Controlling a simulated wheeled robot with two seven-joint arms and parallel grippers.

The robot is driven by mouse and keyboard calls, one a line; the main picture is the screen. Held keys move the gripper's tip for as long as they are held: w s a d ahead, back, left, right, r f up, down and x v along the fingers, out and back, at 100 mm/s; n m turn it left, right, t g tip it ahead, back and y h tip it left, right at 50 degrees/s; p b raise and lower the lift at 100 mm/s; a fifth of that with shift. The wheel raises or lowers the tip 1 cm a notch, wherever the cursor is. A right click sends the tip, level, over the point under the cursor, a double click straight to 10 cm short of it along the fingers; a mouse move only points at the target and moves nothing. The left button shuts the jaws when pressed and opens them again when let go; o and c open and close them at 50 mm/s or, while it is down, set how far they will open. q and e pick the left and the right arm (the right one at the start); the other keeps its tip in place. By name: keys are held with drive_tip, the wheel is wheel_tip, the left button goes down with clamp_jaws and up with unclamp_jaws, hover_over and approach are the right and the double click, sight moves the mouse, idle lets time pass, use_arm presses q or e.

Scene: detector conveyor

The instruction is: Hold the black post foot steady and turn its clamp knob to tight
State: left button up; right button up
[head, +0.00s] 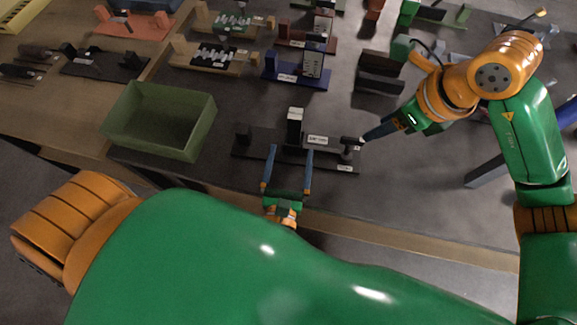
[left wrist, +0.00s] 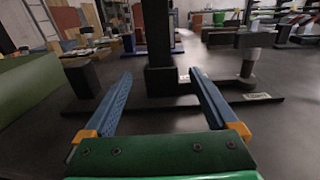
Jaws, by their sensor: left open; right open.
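The black post foot (head: 294,142) stands upright on a long dark base near the table's front edge; it also shows in the left wrist view (left wrist: 158,78). The clamp knob (head: 350,147), with a dark bar on top, is at the right end of that base. My left gripper (head: 290,150) is open, its two blue fingers pointing at the post foot, one on each side of it in the picture. Whether they touch it I cannot tell. My right gripper (head: 364,138) comes from the right, its tip beside the knob's bar; its finger gap is hidden, and contact is unclear.
A green open bin (head: 209,128) stands close to the left of the base. A shorter black block (head: 243,135) rises from the base's left end. Dark brown blocks (head: 380,72) and a blue fixture (head: 296,78) stand behind. Bare table lies between them and the base.

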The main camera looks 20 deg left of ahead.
use_arm(q)
drive_tip(key=x, duration=0.7)
drive_tip(key=shift+w, duration=0.15)
drive_tip(key=shift+c, duration=0.2)
